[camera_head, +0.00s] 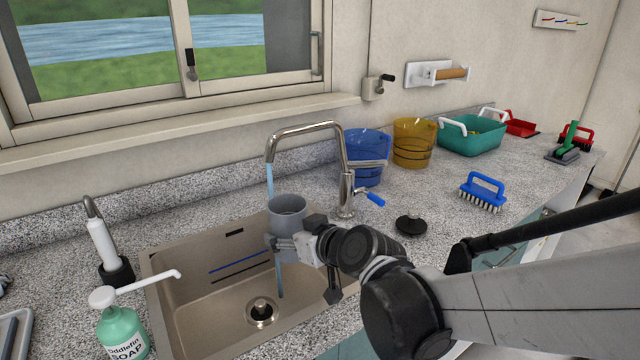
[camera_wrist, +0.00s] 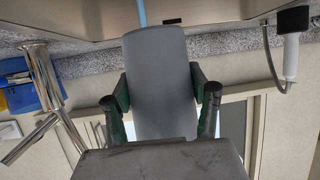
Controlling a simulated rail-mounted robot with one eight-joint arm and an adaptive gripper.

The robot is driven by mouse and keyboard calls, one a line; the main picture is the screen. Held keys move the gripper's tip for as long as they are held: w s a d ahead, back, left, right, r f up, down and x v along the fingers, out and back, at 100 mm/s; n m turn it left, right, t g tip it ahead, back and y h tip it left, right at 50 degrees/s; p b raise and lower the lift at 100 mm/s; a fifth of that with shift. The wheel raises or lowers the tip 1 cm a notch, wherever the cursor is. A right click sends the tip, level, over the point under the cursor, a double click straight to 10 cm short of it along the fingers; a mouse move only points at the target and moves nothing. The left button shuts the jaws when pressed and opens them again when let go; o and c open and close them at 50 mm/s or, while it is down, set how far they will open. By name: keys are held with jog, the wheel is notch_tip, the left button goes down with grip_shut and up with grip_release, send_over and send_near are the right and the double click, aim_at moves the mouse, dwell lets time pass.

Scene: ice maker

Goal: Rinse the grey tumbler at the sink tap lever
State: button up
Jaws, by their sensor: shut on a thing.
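The grey tumbler (camera_head: 287,226) is upright over the sink (camera_head: 185,305), below the tap spout (camera_head: 271,150). My gripper (camera_head: 284,243) is shut on the tumbler's side; in the wrist view its fingers (camera_wrist: 163,100) flank the tumbler (camera_wrist: 160,70). A blue water stream (camera_head: 269,181) falls from the spout to the tumbler's rim. Water also shows below the tumbler, in the wrist view too (camera_wrist: 142,12). I cannot tell whether the stream enters the tumbler or passes behind it. The blue tap lever (camera_head: 370,198) sticks out to the right of the tap's base.
A soap bottle (camera_head: 122,332) and a white sprayer (camera_head: 103,245) stand left of the sink. A blue bucket (camera_head: 366,160), amber bucket (camera_head: 413,145) and teal basin (camera_head: 470,137) stand behind right. A black stopper (camera_head: 411,225) and blue brush (camera_head: 484,192) lie on the right counter.

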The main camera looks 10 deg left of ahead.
aim_at(296, 229)
dwell(0.4)
jog(key=shift+s+d+r+p, duration=0.75)
jog(key=shift+s+r+p, duration=0.25)
jog(key=shift+s+p, duration=0.05)
jog(key=shift+s+d+r+p, duration=0.75)
jog(key=shift+s+r+p, duration=0.25)
jog(key=shift+p, duration=0.05)
jog(key=shift+w, duration=0.1)
